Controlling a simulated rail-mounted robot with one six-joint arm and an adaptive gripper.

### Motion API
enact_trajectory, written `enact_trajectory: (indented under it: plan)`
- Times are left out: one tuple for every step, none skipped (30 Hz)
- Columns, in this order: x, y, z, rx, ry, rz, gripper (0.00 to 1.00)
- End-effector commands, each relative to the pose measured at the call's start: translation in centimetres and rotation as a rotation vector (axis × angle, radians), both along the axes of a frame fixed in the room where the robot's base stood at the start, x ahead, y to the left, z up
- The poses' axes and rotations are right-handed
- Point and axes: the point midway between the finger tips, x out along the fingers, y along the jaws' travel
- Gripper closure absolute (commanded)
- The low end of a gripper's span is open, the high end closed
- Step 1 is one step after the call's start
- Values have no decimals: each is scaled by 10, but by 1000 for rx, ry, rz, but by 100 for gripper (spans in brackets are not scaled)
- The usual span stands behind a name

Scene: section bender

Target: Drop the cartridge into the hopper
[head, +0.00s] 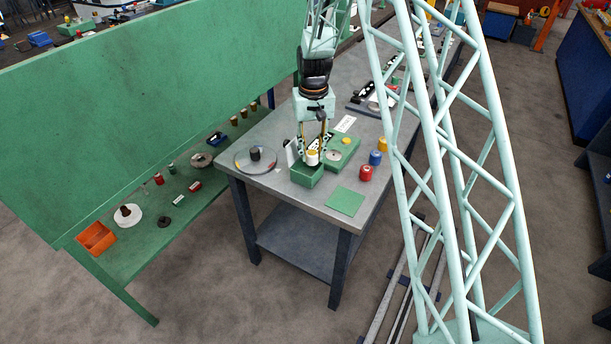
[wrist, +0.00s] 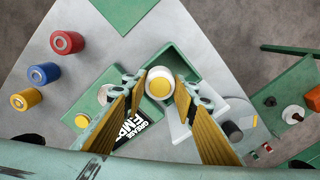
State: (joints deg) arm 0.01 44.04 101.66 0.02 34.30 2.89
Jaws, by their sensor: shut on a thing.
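My gripper (head: 313,151) points down over the table. It is shut on a pale cartridge with a yellow end (head: 312,158), which shows between the fingertips in the wrist view (wrist: 160,84). Directly below the cartridge is a green box-like body (head: 306,176), which looks like the hopper; its dark green recess shows around the cartridge in the wrist view (wrist: 184,62). I cannot tell how far the cartridge is above or inside it. Red (head: 366,173), blue (head: 375,158) and yellow (head: 382,144) cylinders stand to the right.
A round plate with a dark knob (head: 255,154) lies left of the green body. A flat green mat (head: 345,202) lies near the table's front corner. A white upright plate (head: 292,152) stands close to the gripper's left. A green bench (head: 140,245) with small parts stands further left.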

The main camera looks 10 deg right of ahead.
Motion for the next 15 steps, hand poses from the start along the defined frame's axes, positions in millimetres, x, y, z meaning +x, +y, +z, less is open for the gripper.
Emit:
enact_trajectory:
  plan:
    - [0, 0, -6, 0, 0, 0, 85]
    - [0, 0, -8, 0, 0, 0, 85]
    - [0, 0, -11, 0, 1, 0, 85]
    - [0, 0, -14, 0, 1, 0, 85]
    - [0, 0, -16, 0, 1, 0, 85]
    - [0, 0, -18, 0, 1, 0, 85]
    - [0, 0, -20, 0, 1, 0, 85]
    - [0, 0, -21, 0, 1, 0, 85]
    - [0, 0, -23, 0, 1, 0, 85]
    - [0, 0, -24, 0, 1, 0, 85]
    - [0, 0, -25, 0, 1, 0, 85]
    - [0, 0, -26, 0, 1, 0, 85]
    - [0, 0, -26, 0, 1, 0, 85]
    - [0, 0, -27, 0, 1, 0, 85]
    - [0, 0, -27, 0, 0, 0, 85]
